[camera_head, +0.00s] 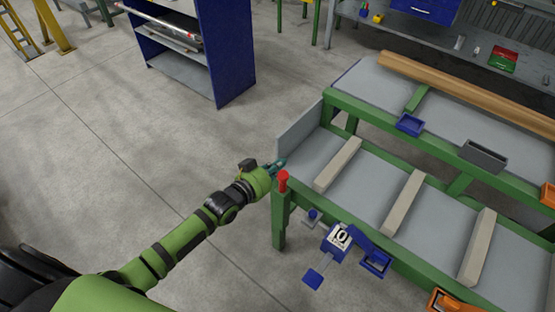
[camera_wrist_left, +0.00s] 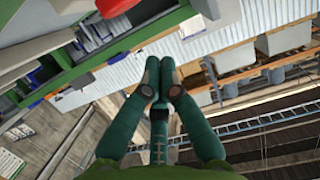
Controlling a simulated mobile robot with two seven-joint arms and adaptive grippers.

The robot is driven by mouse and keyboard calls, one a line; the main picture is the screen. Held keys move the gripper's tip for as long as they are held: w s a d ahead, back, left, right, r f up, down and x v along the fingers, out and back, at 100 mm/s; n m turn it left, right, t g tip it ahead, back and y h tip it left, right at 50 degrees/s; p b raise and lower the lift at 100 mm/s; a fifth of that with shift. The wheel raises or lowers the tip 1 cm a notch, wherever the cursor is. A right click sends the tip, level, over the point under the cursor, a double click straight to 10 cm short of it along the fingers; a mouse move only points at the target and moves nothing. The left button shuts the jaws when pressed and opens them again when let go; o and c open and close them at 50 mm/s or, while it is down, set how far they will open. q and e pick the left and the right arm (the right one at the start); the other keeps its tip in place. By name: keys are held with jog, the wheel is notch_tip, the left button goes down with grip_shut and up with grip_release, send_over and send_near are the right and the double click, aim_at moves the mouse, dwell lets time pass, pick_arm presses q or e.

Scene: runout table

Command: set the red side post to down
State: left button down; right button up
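The red side post (camera_head: 283,181) stands upright at the near left corner of the green runout table (camera_head: 279,228), its wide red cap above the green frame. My left gripper (camera_head: 279,163) is just behind and slightly left of the post in the head view, apart from it as far as I can tell. In the left wrist view its teal fingers (camera_wrist_left: 160,78) meet at the tips with nothing visible between them. A red part, probably the post (camera_wrist_left: 112,7), shows at the top edge of that view, off to the left of the fingers. My right gripper is in neither view.
A grey end plate (camera_head: 299,126) rises beside my left gripper. Wooden bars (camera_head: 338,164) lie across the table. A blue knob (camera_head: 313,215) and a blue box marked 10 (camera_head: 340,237) sit on the front side.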

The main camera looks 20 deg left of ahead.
pick_arm(q)
jog(key=v, duration=1)
jog(key=shift+f+b, duration=0.2)
jog(key=shift+b, duration=0.15)
jog(key=s+a+f+n+g+y, duration=0.15)
jog(key=s+f, duration=0.25)
jog(key=f, duration=0.5)
jog(key=s+a+f+g+y, duration=0.2)
jog(key=s+f+g, duration=0.15)
jog(key=f, duration=0.65)
jog(key=s+a+f+n+g+y, duration=0.1)
jog(key=s+a+f, duration=0.1)
jog(key=s+f, duration=0.5)
jog(key=s+d+f+g, duration=0.2)
jog(key=s+f, duration=0.5)
jog(key=s, duration=0.4)
jog(key=s+d+f+g, duration=0.1)
jog(key=s+f+g, duration=0.4)
jog(key=s+f, duration=0.3)
jog(key=s+m, duration=0.1)
jog(key=s, duration=0.3)
jog(key=shift+s+d+f+y, duration=0.3)
jog(key=shift+d+f+y, duration=0.05)
